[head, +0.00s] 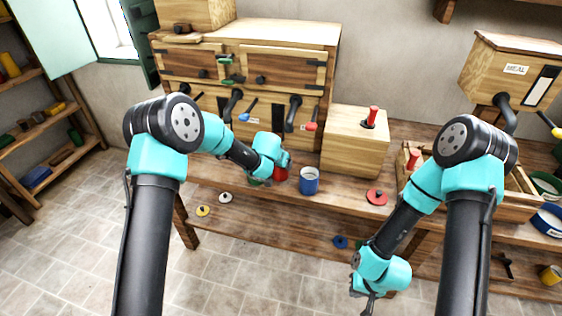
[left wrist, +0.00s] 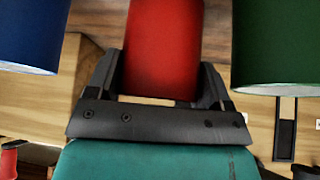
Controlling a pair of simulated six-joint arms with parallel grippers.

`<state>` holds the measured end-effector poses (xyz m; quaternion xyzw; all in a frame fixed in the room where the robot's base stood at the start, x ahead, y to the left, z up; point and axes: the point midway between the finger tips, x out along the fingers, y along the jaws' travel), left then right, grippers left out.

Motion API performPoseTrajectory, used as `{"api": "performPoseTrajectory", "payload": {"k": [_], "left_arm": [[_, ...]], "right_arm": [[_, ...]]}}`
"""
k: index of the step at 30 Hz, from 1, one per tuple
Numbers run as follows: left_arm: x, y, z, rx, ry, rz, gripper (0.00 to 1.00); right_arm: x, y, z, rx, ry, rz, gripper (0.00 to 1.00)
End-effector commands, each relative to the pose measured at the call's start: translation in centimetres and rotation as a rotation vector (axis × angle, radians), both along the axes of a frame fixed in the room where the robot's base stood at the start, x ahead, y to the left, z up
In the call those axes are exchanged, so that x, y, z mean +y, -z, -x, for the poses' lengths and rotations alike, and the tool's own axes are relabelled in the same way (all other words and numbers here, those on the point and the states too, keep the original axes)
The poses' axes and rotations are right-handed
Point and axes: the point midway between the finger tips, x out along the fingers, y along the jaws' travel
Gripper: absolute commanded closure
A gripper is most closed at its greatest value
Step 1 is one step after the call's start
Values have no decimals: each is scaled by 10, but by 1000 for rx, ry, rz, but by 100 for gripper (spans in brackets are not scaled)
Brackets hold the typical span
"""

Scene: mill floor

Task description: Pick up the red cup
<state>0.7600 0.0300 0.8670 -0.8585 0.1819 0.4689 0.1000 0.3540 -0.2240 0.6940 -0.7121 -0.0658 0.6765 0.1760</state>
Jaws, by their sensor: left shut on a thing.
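The red cup (head: 280,172) is at the table's front, partly hidden by my left gripper (head: 277,170) in the head view. In the left wrist view the red cup (left wrist: 162,50) fills the space between the two dark fingers of my left gripper (left wrist: 160,85), which is shut on it. I cannot tell whether the cup is touching the table. My right gripper (head: 368,292) hangs low at the table's front, well away from the cup; its fingers are too small to read.
A blue cup (head: 309,180) stands just right of the red cup, and a green cup (head: 256,181) is close on its left. A wooden box with a red-handled lever (head: 355,145) stands behind right. A red lid (head: 376,197) lies on the table at right.

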Motion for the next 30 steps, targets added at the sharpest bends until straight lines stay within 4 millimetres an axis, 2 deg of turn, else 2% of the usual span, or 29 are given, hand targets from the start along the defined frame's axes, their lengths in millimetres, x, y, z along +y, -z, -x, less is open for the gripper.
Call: {"api": "performPoseTrajectory", "payload": {"k": [5,17,30], "left_arm": [[2,-2,5,-1,1,1,70],[1,-23,4,-2,1,1,70],[1,-66,4,-5,0,2,70]], "right_arm": [[0,0,0,0,0,0,100],[0,0,0,0,0,0,100],[0,0,0,0,0,0,100]]}}
